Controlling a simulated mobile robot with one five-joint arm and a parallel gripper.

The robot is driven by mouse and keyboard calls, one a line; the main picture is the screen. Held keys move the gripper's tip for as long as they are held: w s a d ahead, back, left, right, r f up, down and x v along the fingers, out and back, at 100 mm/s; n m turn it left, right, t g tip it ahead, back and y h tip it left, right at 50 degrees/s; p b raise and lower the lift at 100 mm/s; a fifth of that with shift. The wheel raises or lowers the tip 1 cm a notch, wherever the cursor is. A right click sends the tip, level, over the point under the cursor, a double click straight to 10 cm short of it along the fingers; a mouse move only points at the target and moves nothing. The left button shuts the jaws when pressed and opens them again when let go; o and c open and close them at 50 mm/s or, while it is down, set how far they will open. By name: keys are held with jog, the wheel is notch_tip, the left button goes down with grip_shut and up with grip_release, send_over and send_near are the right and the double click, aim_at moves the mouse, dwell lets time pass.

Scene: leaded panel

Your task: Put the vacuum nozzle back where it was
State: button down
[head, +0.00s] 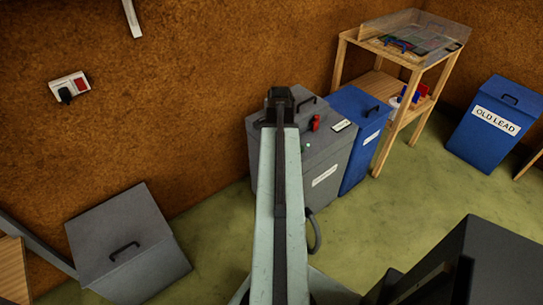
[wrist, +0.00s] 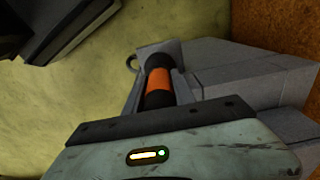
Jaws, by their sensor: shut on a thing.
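The vacuum nozzle shows in the wrist view as a black tube with an orange band (wrist: 158,82). A grey flared piece (wrist: 160,48) shows at its far end; I cannot tell whether it is part of the nozzle. The nozzle cannot be made out there. A grey hose loop (head: 315,232) hangs beside the cabinet's base.
A blue bin (head: 357,130) stands right of the cabinet. A wooden stand (head: 388,130) with a clear-walled tray and a blue OLD LEAD bin (head: 493,130) stand farther right. A grey lidded box (head: 125,245) is at left. The green floor between is clear.

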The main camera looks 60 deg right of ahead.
notch_tip(320, 180, down, 4)
jog(key=b, duration=0.4)
jog(key=shift+w+a+r, duration=0.1)
jog(key=shift+r, duration=0.2)
jog(key=shift+f, duration=0.2)
jog(key=c, duration=1)
grip_release()
jog(key=shift+c, duration=0.2)
notch_tip(320, 180, up, 13)
jog(key=p, duration=1.2)
jog(key=shift+f+p, duration=0.2)
jog(key=shift+p, duration=0.15)
jog(key=shift+f, duration=0.1)
